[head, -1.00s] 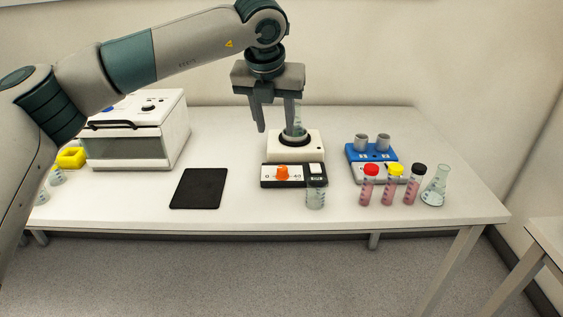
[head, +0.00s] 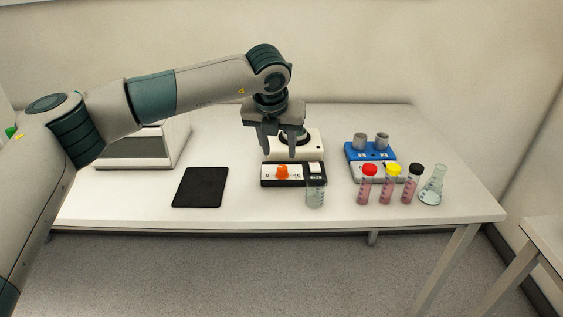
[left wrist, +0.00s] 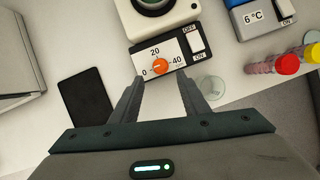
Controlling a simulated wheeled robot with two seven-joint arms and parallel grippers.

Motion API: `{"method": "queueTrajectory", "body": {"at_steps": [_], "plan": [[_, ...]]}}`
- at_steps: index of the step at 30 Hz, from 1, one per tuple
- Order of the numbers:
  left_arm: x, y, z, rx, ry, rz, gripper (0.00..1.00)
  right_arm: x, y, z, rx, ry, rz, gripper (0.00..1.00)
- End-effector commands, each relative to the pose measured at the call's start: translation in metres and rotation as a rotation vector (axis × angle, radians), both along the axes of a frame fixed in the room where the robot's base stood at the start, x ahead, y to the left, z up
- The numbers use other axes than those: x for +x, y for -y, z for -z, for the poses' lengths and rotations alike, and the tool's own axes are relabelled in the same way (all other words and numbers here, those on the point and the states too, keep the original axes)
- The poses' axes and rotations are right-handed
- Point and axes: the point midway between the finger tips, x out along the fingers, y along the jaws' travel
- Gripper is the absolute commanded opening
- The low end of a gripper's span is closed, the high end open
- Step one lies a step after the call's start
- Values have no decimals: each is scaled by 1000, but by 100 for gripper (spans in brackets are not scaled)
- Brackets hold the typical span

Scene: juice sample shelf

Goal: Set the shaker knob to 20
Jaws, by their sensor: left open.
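The orange shaker knob (head: 282,172) sits on the black-edged control panel (head: 267,184) at the front of the white shaker (head: 315,144). In the left wrist view, the knob (left wrist: 160,66) has marks 0, 20 and 40 around it; I cannot tell clearly where it points. My left gripper (head: 279,153) is open and empty, pointing down above and slightly behind the knob. In the left wrist view, the knob shows just beyond the gap between the fingertips (left wrist: 160,79), apart from them. My right gripper is not in view.
A white OFF/ON switch (left wrist: 196,39) is right of the knob. A glass beaker (head: 315,195) stands close in front of the panel. A black mat (head: 200,187) lies left. A blue block (head: 371,152) and capped tubes (head: 391,187) stand right.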

Motion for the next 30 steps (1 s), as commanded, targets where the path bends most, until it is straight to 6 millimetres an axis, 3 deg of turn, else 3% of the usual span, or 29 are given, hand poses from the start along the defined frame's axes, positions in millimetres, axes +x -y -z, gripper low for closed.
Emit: {"method": "queueTrajectory", "body": {"at_steps": [10,15,29,30], "plan": [[22,5,55,0,-2,-1,42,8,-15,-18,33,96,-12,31],[29,7,72,-1,-1,-1,42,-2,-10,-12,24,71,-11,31],[33,7,80,0,0,0,42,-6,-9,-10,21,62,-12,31],[32,7,80,0,0,0,32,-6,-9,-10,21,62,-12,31]]}}
